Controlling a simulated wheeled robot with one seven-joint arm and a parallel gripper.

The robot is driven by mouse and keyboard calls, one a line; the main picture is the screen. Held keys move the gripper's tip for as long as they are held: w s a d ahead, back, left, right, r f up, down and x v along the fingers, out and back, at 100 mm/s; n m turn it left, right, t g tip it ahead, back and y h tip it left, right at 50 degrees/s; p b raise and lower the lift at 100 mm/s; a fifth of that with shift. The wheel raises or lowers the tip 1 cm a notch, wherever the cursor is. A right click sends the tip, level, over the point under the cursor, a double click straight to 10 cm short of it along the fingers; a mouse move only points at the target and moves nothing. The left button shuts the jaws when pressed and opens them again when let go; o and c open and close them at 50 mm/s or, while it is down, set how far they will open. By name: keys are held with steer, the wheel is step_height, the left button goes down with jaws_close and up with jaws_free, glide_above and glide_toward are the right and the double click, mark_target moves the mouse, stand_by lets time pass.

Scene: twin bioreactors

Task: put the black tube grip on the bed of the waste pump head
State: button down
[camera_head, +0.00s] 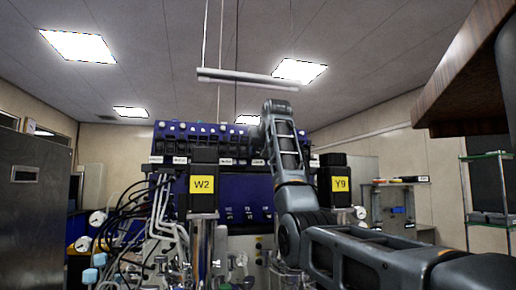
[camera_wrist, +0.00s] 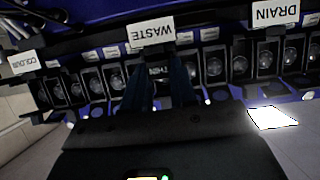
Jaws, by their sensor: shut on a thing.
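In the wrist view, which is upside down, the WASTE label (camera_wrist: 151,30) sits at top centre. The waste pump head is behind the fingertips and mostly hidden by them. My gripper (camera_wrist: 160,82) is shut, its two dark fingers reaching to the pump row under that label. The black tube grip is between the fingertips, too dark to make out apart from the pump head. I cannot tell whether it touches the bed. In the head view my arm reaches up to the row of pumps, and its forearm hides the gripper.
Neighbouring pump heads stand close on both sides, under the DRAIN label (camera_wrist: 274,12) and a left label (camera_wrist: 23,62). Black hoses (camera_head: 120,215) hang at left.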

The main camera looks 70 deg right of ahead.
steer(key=shift+f, duration=0.2)
steer(key=c, duration=0.9)
jaws_free()
steer(key=shift+s+a+r, duration=0.1)
steer(key=shift+r, duration=0.05)
steer(key=b+v, duration=0.3)
steer(key=v, duration=0.9)
steer(key=shift+b, duration=0.3)
